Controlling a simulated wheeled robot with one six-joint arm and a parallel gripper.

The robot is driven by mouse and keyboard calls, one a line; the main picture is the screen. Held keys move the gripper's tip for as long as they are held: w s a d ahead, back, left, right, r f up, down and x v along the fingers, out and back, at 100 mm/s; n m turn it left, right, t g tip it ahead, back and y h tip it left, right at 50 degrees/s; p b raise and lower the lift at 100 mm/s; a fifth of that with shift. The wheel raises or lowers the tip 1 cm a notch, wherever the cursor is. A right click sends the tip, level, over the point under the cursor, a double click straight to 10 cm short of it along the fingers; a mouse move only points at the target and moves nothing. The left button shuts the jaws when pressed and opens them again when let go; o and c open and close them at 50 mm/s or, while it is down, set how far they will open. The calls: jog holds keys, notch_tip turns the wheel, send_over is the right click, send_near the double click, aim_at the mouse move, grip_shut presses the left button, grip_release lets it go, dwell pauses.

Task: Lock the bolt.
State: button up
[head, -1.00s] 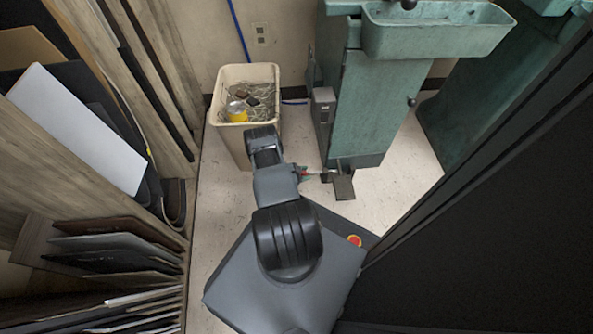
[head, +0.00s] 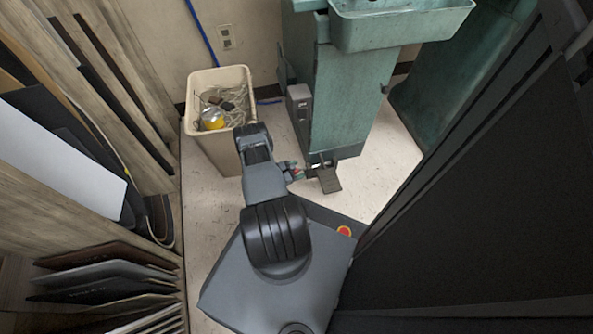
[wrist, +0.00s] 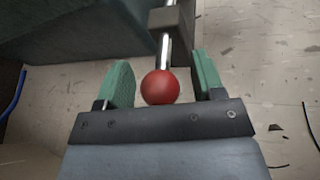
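The bolt is a shiny metal rod (wrist: 165,50) ending in a red ball knob (wrist: 160,87), passing through a dark block (wrist: 181,20) in the wrist view. My gripper (wrist: 163,82) is open, with one green finger on each side of the red knob and visible gaps on both sides. The fingers do not appear to touch it. In the head view, my gripper (head: 294,169) is low beside the foot of the green machine (head: 346,110), where the bolt is small and mostly hidden.
A grey foot pedal (head: 328,179) sits just right of my gripper. A beige bin (head: 216,130) with scraps stands left of the machine. Boards and sheets (head: 60,165) fill the left side. A large dark surface (head: 480,200) closes off the right. Floor shows between.

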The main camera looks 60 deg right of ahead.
jog(key=shift+w+a, duration=0.1)
jog(key=p+v, duration=0.4)
jog(key=v, duration=0.9)
jog(key=shift+a, duration=0.25)
jog(key=shift+w+r, duration=0.1)
jog(key=shift+r, duration=0.1)
